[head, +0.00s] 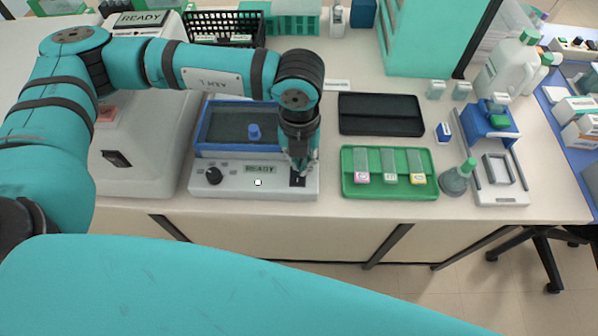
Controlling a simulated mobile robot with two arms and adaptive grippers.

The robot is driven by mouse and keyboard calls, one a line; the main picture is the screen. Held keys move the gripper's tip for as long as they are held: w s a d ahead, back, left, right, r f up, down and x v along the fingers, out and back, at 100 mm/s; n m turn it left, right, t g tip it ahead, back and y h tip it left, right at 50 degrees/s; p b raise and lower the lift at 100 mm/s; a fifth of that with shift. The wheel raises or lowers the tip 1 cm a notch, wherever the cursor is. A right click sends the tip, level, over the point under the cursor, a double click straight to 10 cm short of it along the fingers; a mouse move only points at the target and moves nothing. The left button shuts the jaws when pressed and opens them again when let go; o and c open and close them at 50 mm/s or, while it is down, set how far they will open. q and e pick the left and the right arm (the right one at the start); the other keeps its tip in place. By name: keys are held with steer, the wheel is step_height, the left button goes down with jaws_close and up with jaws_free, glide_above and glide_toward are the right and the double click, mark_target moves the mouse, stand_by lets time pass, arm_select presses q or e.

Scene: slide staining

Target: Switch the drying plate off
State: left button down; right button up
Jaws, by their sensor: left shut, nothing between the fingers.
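The drying plate (230,189) is a pale grey box with a blue-rimmed dark top, standing near the bench's front edge. My left gripper (300,170) points down at the switch with shut, empty fingers. The fingertips are at or just above the switch; I cannot tell whether they touch it. They partly hide it, and its position is unclear. My right gripper is not in view.
A green tray (390,191) with several slides stands just right of the plate, with a black case (380,132) behind it. A grey-green bottle (457,180) and a blue-and-grey device (504,194) stand further right. A white machine (150,180) is on the left.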

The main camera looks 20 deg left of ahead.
arm_select(q)
steer(key=shift+s+d+f, duration=0.2)
steer(key=shift+s+f, duration=0.25)
steer(key=shift+f, duration=0.25)
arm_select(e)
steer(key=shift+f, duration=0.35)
arm_select(q)
steer(key=shift+r, duration=0.1)
steer(key=shift+s+r+p, duration=0.1)
steer(key=shift+r+p, duration=0.4)
steer(key=shift+r, duration=0.45)
steer(key=shift+w+a+r+p, duration=0.2)
steer(key=shift+w+r+p, duration=0.05)
steer(key=shift+r, duration=0.25)
steer(key=shift+w+a+r+p, duration=0.15)
steer(key=shift+w+r+p, duration=0.1)
steer(key=shift+r, duration=0.2)
steer(key=shift+s+d+r+p, duration=0.15)
steer(key=shift+r+p, duration=0.4)
steer(key=shift+r, duration=1.1)
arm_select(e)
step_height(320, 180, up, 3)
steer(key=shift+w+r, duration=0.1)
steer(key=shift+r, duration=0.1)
